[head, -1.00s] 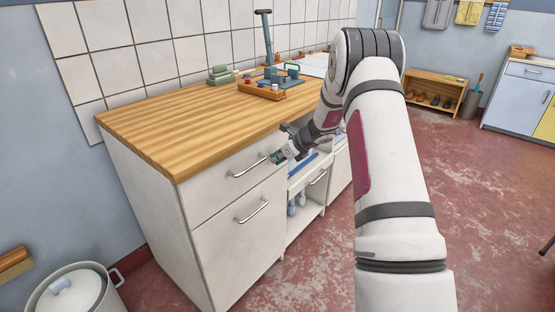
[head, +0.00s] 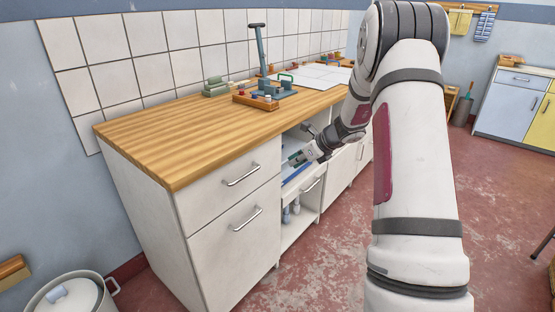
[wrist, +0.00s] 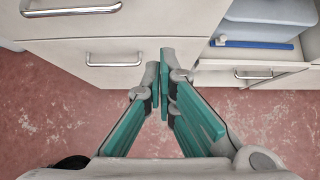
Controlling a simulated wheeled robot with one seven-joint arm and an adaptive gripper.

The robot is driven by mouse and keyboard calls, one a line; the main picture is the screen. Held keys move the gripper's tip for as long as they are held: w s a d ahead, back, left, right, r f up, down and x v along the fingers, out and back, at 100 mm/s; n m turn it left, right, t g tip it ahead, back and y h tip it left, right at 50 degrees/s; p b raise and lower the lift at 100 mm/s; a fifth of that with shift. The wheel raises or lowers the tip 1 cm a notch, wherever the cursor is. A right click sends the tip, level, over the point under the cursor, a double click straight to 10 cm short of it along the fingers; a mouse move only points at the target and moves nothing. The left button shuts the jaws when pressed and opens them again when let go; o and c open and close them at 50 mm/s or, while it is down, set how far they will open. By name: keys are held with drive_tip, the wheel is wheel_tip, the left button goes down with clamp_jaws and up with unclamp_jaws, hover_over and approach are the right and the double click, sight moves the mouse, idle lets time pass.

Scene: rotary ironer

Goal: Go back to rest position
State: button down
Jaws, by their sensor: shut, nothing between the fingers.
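My gripper (head: 292,161) is in front of the wooden-topped counter (head: 180,137), beside the open compartment to the right of the top left drawer. In the wrist view my gripper (wrist: 164,72) has its teal fingers brought together at the tips, with nothing between them. It points at the cabinet fronts, with the red floor below. The drawer handle (head: 241,175) lies to the left of the gripper and apart from it. My arm reaches forward across the right half of the head view and hides part of the counter.
An open drawer (wrist: 265,63) holds a blue strip (wrist: 255,45) and a grey-blue item. A lower door handle (head: 247,219) sticks out. A tool stand (head: 265,95) is on the counter. A white pot (head: 70,295) stands at bottom left. The red floor (head: 320,265) is clear in front.

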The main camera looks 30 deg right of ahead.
drive_tip(key=s+a+r+n+g+y, duration=0.1)
drive_tip(key=s+a+r+n, duration=0.5)
drive_tip(key=a, duration=0.3)
drive_tip(key=s+a+r+n+g+y, duration=0.1)
drive_tip(key=s+a+r+n+g, duration=0.1)
drive_tip(key=s+a+r+n, duration=0.5)
drive_tip(key=s+a+r+n+g, duration=0.2)
drive_tip(key=s+a+r+n, duration=0.4)
drive_tip(key=s+a, duration=0.5)
drive_tip(key=s+f+n+g+h, duration=0.25)
drive_tip(key=s+n+h, duration=0.25)
drive_tip(key=s+n, duration=1.25)
drive_tip(key=s+r+m+t+p, duration=0.1)
drive_tip(key=r+m+p, duration=0.1)
drive_tip(key=r+p, duration=0.4)
drive_tip(key=s+r+m+t+p, duration=0.2)
drive_tip(key=r+p, duration=0.5)
drive_tip(key=r, duration=0.1)
drive_tip(key=shift+s+r, duration=0.3)
drive_tip(key=shift+r, duration=0.1)
drive_tip(key=shift+d+m, duration=0.1)
drive_tip(key=shift+m, duration=0.15)
